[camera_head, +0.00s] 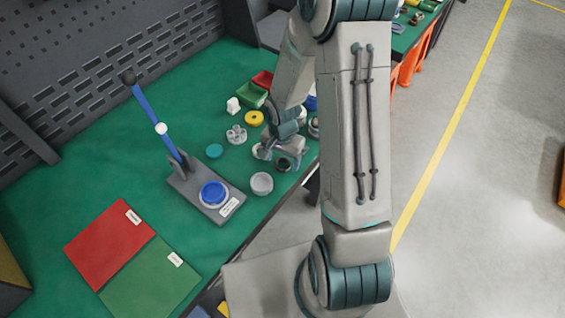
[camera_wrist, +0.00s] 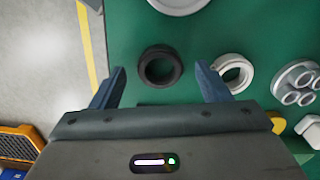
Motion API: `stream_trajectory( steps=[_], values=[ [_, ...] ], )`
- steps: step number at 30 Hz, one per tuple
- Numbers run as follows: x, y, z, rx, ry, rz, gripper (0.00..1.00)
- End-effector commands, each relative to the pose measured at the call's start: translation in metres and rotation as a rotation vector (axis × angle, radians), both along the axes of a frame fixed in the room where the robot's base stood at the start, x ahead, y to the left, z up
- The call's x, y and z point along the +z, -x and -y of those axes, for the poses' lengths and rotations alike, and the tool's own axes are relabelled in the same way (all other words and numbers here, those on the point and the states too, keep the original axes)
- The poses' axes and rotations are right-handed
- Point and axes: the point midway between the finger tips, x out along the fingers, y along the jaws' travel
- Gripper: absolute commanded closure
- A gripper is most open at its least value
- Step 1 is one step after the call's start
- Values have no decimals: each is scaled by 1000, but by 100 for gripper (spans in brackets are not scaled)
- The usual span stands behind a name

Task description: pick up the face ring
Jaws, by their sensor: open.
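My gripper (camera_wrist: 160,78) is open and empty, with its two fingers spread wide. A black ring (camera_wrist: 160,66) lies flat on the green bench, between and just beyond the fingertips in the wrist view, apparently untouched. In the head view the black ring (camera_head: 283,164) is at the bench's front edge, under my gripper (camera_head: 284,156). A pale grey ring (camera_wrist: 233,72) lies beside it, close by the right finger in the wrist view. No label shows which ring is the face ring. The height of the fingers above the bench is hard to tell.
A grey disc (camera_head: 262,184), a holed grey part (camera_head: 236,134), a yellow ring (camera_head: 254,118) and a teal disc (camera_head: 214,151) lie nearby. A blue-levered press (camera_head: 198,192) stands left. Red (camera_head: 108,240) and green (camera_head: 150,279) mats lie front left.

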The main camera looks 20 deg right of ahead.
Motion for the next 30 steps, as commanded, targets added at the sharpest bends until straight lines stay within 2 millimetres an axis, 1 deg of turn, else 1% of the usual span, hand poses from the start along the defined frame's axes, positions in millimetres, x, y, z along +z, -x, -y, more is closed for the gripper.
stream_trajectory(
  steps=[3,9,10,11,12,14,25,30],
  values=[
    [-6,0,0,0,-1,1,30],
    [-6,0,0,0,0,1,30],
    [-6,0,0,0,0,1,33],
    [-6,0,0,0,0,1,41],
    [-6,0,0,0,0,1,52],
    [-6,0,0,0,0,1,69],
    [-5,0,0,0,0,1,69],
    [2,-1,0,-1,1,2,69]
  ],
)
